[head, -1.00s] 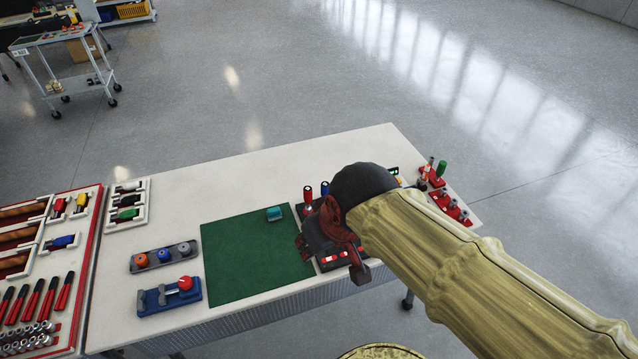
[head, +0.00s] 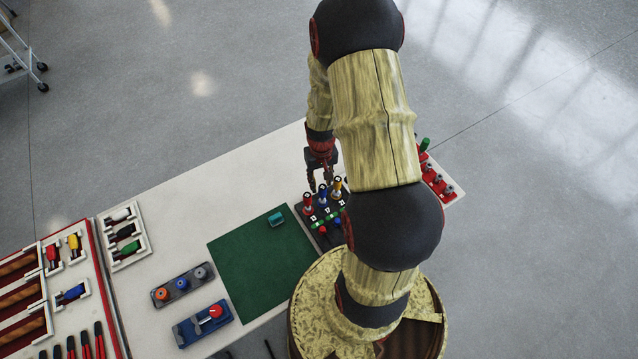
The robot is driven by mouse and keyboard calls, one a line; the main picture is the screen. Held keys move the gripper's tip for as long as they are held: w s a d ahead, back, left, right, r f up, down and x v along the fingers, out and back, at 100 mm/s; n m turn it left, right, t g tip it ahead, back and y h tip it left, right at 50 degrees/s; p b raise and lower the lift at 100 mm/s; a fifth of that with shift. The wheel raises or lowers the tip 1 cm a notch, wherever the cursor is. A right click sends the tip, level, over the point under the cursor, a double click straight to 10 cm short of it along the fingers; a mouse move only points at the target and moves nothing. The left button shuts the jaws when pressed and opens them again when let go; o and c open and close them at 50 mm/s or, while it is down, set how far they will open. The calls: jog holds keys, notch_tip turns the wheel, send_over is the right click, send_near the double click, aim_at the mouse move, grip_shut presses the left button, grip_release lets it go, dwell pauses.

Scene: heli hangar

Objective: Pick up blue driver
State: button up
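A blue driver (head: 323,197) stands upright in a dark rack (head: 326,236), between a red driver (head: 308,203) and a yellow driver (head: 338,187). My gripper (head: 320,183) points down just behind the tops of these drivers. Its two fingers look apart with nothing between them. I cannot tell whether a finger touches the blue driver. My arm hides the right part of the rack. Another blue-handled tool (head: 71,293) lies in a white holder at the left.
A green mat (head: 255,262) with a small teal block (head: 276,219) lies left of the rack. Two knob blocks, one grey (head: 182,285) and one blue (head: 203,325), sit further left. A red rack (head: 438,181) stands at the right edge.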

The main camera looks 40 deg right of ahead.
aim_at(322, 186)
jog(key=f, duration=0.3)
jog(key=shift+s+f, duration=0.2)
jog(key=f, duration=0.3)
jog(key=shift+s+f, duration=0.2)
jog(key=shift+s, duration=0.15)
jog(key=shift+w+f, duration=0.1)
jog(key=shift+f, duration=0.5)
jog(key=c, duration=0.3)
grip_shut()
